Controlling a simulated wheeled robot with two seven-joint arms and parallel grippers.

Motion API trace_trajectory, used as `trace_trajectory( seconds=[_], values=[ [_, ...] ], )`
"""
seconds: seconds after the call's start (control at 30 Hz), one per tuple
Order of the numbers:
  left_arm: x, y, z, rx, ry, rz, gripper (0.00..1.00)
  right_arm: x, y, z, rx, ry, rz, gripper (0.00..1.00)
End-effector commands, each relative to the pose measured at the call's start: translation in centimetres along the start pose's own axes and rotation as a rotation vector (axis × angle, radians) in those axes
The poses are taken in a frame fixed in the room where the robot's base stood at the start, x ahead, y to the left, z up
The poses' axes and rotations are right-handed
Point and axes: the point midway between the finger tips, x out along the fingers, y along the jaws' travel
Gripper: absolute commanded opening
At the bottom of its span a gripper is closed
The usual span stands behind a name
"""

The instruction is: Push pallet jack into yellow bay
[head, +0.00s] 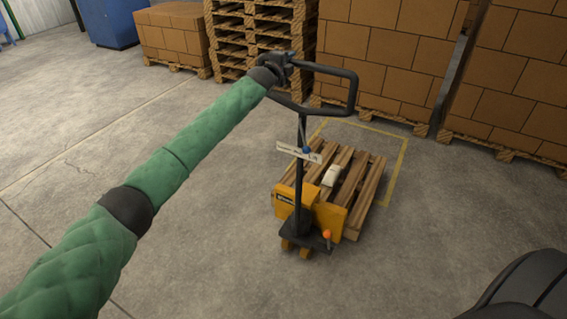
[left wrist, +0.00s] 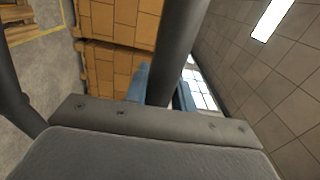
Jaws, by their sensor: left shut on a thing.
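The pallet jack (head: 293,207) is yellow with a black upright handle (head: 330,74) that ends in a loop. It carries a wooden pallet (head: 364,190) with a small whitish object (head: 331,175) on top. The yellow bay outline (head: 403,165) is on the floor around the far part of the pallet; the jack's near body stands outside it. My left gripper (head: 282,66) is shut on the left side of the handle loop. In the left wrist view the dark handle bar (left wrist: 180,50) runs between the fingers. My right gripper is not in view.
Stacked carton pallets (head: 365,50) stand just behind the bay, with more cartons (head: 515,85) at the right. A stack of empty pallets (head: 258,35) and a smaller carton load (head: 172,33) stand at the back left. The concrete floor in front and left is clear.

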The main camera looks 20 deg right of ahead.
Motion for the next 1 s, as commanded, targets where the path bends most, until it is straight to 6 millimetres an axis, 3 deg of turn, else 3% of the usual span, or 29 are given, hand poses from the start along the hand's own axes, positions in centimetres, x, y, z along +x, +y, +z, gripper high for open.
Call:
trace_trajectory(
  seconds=[0.8, 1.0],
  values=[
    [6.8, 0.2, -0.4, 0.002, 0.003, 0.003, 0.05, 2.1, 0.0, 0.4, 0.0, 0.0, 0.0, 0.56],
    [7.7, 0.1, -0.2, 0.002, 0.001, 0.001, 0.05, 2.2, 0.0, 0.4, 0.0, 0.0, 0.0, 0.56]
  ],
)
